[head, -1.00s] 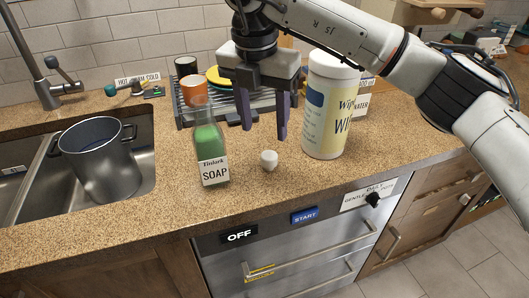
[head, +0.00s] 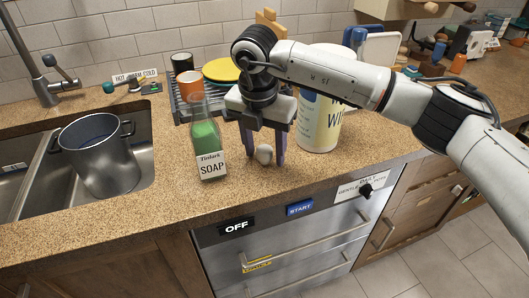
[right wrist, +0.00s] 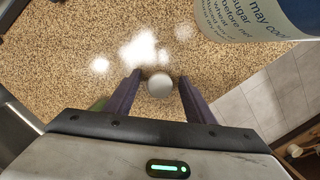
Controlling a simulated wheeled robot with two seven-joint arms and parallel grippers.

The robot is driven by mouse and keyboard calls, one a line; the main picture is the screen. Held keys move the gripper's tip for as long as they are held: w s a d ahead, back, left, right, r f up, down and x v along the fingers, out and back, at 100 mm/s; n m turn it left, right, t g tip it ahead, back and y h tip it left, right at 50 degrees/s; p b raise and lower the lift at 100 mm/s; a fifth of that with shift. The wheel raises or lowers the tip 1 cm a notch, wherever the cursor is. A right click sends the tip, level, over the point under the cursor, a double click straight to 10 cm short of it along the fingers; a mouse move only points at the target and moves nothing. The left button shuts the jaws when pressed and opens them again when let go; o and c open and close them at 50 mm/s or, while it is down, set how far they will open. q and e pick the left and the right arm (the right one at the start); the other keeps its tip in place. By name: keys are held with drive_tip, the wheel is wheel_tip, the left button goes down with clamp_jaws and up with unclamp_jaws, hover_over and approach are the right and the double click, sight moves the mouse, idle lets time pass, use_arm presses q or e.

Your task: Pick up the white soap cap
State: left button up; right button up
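The small white soap cap (head: 264,153) stands on the speckled counter, just right of the green soap bottle (head: 208,150). My right gripper (head: 265,160) points down at the cap with its two purple fingers spread on either side of it. In the right wrist view the cap (right wrist: 160,86) lies between the fingertips (right wrist: 157,84), with gaps showing on both sides. The gripper is open and holds nothing. My left gripper does not show.
A dish rack with cups and a yellow plate (head: 222,70) is behind. The sink with a metal pot (head: 97,155) is at left. The counter's front edge (head: 250,205) is near.

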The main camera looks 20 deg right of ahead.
sight(264, 149)
drive_tip(key=c, duration=1)
drive_tip(key=shift+r, duration=0.15)
drive_tip(key=shift+c, duration=0.2)
wheel_tip(264, 149, up, 10)
drive_tip(key=shift+f+b, duration=0.1)
drive_tip(key=shift+b, duration=0.4)
